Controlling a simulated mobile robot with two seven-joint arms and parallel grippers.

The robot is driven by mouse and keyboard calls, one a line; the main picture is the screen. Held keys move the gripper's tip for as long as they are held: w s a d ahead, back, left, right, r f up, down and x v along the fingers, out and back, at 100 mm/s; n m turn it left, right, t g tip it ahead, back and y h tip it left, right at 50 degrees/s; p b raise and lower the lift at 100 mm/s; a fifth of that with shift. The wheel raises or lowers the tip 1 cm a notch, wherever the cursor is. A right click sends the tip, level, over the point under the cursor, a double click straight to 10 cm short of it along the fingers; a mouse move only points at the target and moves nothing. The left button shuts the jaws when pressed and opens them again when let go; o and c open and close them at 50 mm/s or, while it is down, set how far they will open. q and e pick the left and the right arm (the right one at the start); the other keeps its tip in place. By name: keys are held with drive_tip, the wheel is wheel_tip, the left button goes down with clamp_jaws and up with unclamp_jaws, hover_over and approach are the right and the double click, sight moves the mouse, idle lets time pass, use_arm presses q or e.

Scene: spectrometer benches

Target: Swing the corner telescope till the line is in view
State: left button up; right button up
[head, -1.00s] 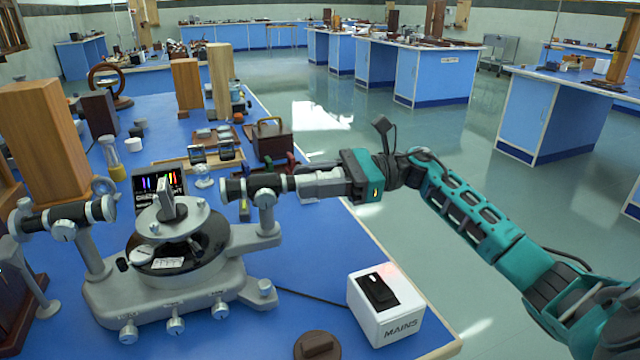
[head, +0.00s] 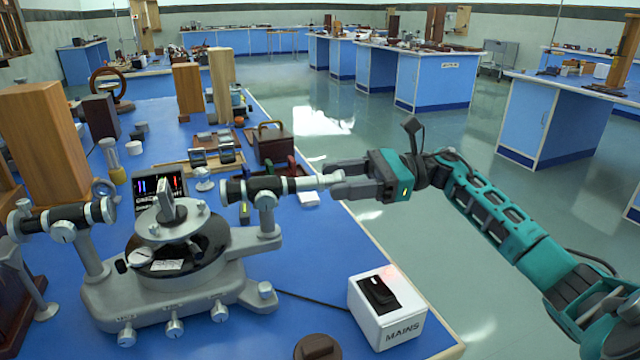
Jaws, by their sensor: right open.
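The spectrometer (head: 180,280) stands on the blue bench, a grey cast base with a round central table and a prism-like block on top. Its right-hand telescope (head: 265,187), a black tube with silver rings and a pale eyepiece end, points right on its own post. The other tube (head: 62,222) points left. My right gripper (head: 335,182) is open at the telescope's eyepiece end, its fingers around or beside the tip; contact cannot be told. A small dark screen (head: 160,186) behind shows thin coloured lines, too small to read exactly. My left gripper is out of view.
A white MAINS box (head: 386,308) stands at the bench's front right, its cable running left. A round brown knob-like object (head: 317,347) is at the front edge. Wooden blocks (head: 45,143) and a brown case (head: 272,145) stand behind.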

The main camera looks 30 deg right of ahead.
drive_tip(key=v, duration=0.8)
drive_tip(key=shift+b, duration=0.35)
